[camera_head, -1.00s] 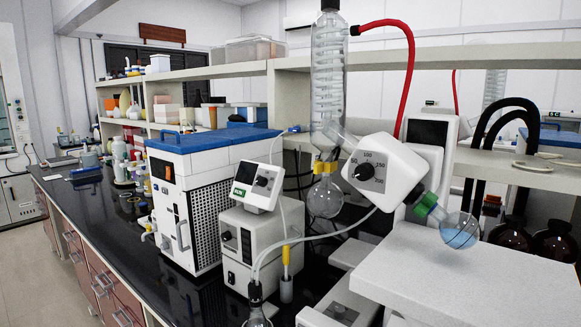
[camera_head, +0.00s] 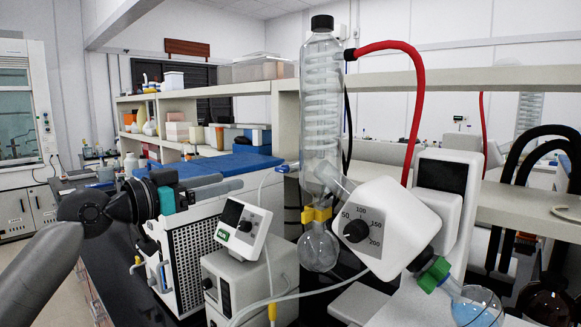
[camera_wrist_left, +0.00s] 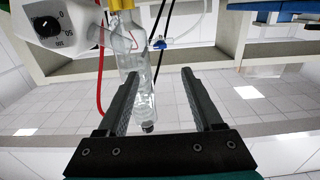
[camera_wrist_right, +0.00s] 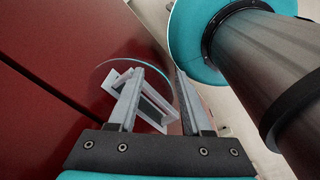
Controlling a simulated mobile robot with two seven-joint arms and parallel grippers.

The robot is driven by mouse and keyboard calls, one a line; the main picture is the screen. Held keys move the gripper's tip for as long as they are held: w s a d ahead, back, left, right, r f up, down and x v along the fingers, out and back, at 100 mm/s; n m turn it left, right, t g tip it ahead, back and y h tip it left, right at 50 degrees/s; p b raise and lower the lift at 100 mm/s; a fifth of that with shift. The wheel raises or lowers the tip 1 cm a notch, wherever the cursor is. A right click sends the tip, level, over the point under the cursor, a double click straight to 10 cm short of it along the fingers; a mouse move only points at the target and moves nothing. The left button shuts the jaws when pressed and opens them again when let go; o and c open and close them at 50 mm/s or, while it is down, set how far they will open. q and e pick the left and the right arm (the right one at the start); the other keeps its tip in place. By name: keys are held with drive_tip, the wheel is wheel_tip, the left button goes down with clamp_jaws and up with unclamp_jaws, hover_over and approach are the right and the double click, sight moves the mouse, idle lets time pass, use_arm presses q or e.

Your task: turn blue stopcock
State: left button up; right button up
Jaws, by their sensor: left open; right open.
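The small blue stopcock (camera_head: 283,168) sits on the left side of the glass condenser (camera_head: 322,110), with a thin white tube hanging from it. In the left wrist view the stopcock (camera_wrist_left: 160,44) shows beyond my fingertips, near the top middle, beside the glass. My left gripper (camera_head: 231,182) reaches in from the left in the head view, in front of the blue-topped instrument and left of the stopcock in the picture. It is open and empty, apart from the stopcock. My right gripper (camera_wrist_right: 160,72) is open, seen only in its wrist view, close to a dark red panel.
The blue-topped instrument (camera_head: 190,240) and a white control box (camera_head: 243,225) stand below the stopcock. The white rotary unit (camera_head: 385,228) and red hose (camera_head: 413,95) are to its right. A metal handle (camera_wrist_right: 150,105) shows near my right gripper's fingers.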

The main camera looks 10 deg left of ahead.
sight(279, 169)
use_arm(q)
drive_tip(key=p+x, duration=0.3)
drive_tip(key=x, duration=0.9)
drive_tip(key=shift+w+d+r, duration=0.1)
drive_tip(key=shift+w+r, duration=0.05)
drive_tip(key=shift+p+x, duration=0.3)
drive_tip(key=shift+x, duration=0.85)
use_arm(e)
drive_tip(key=shift+s+a+r, duration=0.1)
drive_tip(key=shift+s+r, duration=0.1)
drive_tip(key=shift+r, duration=0.4)
drive_tip(key=shift+s+a+r, duration=0.1)
drive_tip(key=shift+s+r, duration=0.15)
drive_tip(key=shift+r, duration=0.4)
drive_tip(key=shift+s+a+r, duration=0.1)
drive_tip(key=shift+s+r, duration=0.1)
drive_tip(key=shift+r, duration=0.4)
use_arm(q)
drive_tip(key=shift+c, duration=0.2)
clamp_jaws()
